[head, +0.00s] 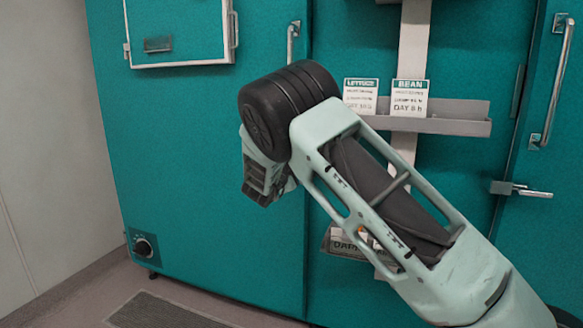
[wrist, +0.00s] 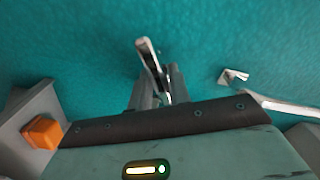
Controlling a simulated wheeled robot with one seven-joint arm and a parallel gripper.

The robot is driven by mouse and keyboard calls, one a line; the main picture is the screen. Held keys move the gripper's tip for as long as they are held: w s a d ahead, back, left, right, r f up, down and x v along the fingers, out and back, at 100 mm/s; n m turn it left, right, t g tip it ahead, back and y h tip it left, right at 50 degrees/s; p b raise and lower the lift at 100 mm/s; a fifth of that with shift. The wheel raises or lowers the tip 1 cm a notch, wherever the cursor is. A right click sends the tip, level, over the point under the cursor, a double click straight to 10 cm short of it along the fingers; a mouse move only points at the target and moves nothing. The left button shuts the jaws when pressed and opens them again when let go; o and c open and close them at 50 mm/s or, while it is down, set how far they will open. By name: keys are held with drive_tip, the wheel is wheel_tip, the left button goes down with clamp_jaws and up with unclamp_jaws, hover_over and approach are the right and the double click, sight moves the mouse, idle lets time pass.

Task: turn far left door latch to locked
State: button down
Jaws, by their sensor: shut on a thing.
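The far left door (head: 200,200) is a teal chamber door that looks closed. Its latch is hidden behind my arm in the head view. In the wrist view a thin silver latch lever (wrist: 147,52) stands out against the teal surface. My gripper (wrist: 160,82) is shut on this lever, which rises from between the fingers and tilts to the upper left. In the head view my gripper's body shows left of my wrist, and its fingertips are hidden. A small silver fitting (wrist: 232,76) sits to the right of the lever, apart from it.
A silver door handle (head: 292,42) stands above my wrist; a bar (wrist: 285,105) shows at right in the wrist view. A grey shelf (head: 455,125) holds LETTUCE and BEAN cards. Another door's latch (head: 520,189) is at right. Floor is open at lower left, with a dark grate (head: 165,312).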

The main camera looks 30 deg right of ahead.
drive_tip(key=shift+w+a+f+m+b, duration=0.1)
drive_tip(key=shift+a+m+b, duration=0.05)
drive_tip(key=shift+m+b, duration=1.15)
drive_tip(key=shift+w+a+f+m+b, duration=0.15)
drive_tip(key=shift+m+b, duration=0.75)
drive_tip(key=shift+b, duration=0.8)
idle(2.1)
drive_tip(key=c, duration=1.3)
unclamp_jaws()
drive_tip(key=shift+s+d, duration=0.1)
drive_tip(key=shift+s, duration=0.05)
drive_tip(key=shift+s, duration=0.1)
drive_tip(key=p+v, duration=0.2)
drive_tip(key=v, duration=1.5)
drive_tip(key=shift+s+p, duration=0.1)
drive_tip(key=shift+p, duration=0.25)
